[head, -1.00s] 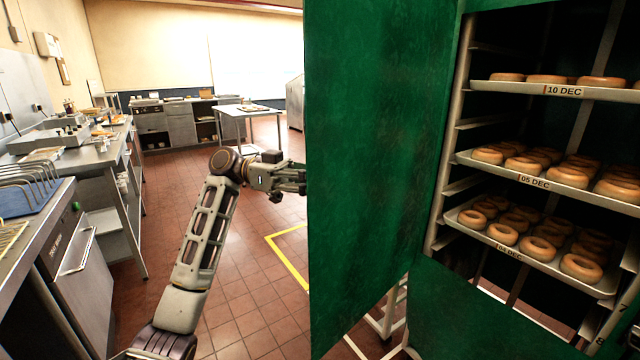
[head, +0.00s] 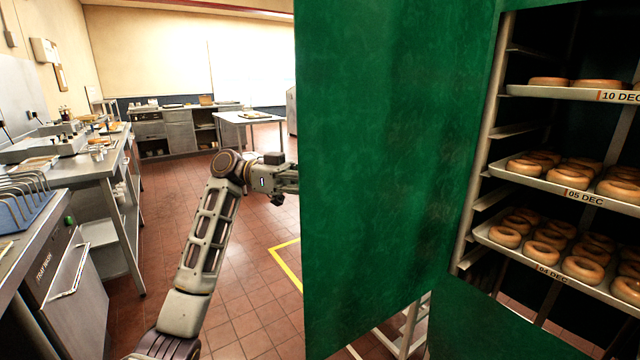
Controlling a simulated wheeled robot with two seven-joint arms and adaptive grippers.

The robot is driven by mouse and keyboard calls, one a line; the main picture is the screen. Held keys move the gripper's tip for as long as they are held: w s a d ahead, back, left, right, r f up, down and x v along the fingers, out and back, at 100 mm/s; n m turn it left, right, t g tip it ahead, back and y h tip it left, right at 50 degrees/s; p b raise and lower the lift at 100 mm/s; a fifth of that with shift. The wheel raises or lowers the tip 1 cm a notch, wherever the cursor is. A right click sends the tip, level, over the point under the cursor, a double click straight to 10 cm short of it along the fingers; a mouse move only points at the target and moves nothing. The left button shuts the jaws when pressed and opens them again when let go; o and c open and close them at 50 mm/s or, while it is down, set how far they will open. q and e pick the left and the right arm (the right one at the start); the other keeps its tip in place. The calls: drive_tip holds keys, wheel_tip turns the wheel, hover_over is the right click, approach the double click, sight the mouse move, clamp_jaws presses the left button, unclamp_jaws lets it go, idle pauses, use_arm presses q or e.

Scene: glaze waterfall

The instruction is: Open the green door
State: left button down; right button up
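The green door (head: 385,170) stands swung out from the front of a green cabinet, hinged on its right side, so the inside is exposed. My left arm reaches in from the lower left. My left gripper (head: 288,181) is at the door's free left edge, its fingertips partly hidden behind the door. Whether its fingers touch the door or are apart cannot be told. My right gripper is not in view.
Inside the cabinet are trays of doughnuts labelled 10 DEC (head: 570,91), 05 DEC (head: 540,181) and 04 DEC (head: 520,249). Steel counters (head: 85,168) line the left wall. A table (head: 245,117) stands at the back. The tiled floor (head: 235,300) left of the door is clear.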

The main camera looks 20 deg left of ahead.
use_arm(q)
drive_tip(key=shift+f, duration=0.1)
drive_tip(key=c, duration=1.5)
unclamp_jaws()
drive_tip(key=shift+a, duration=0.15)
drive_tip(key=shift+o, duration=0.2)
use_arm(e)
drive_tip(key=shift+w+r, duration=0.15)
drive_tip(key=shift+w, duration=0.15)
use_arm(q)
drive_tip(key=a, duration=1.2)
drive_tip(key=shift+w, duration=0.35)
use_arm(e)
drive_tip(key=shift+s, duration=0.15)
use_arm(q)
drive_tip(key=shift+w+d, duration=0.1)
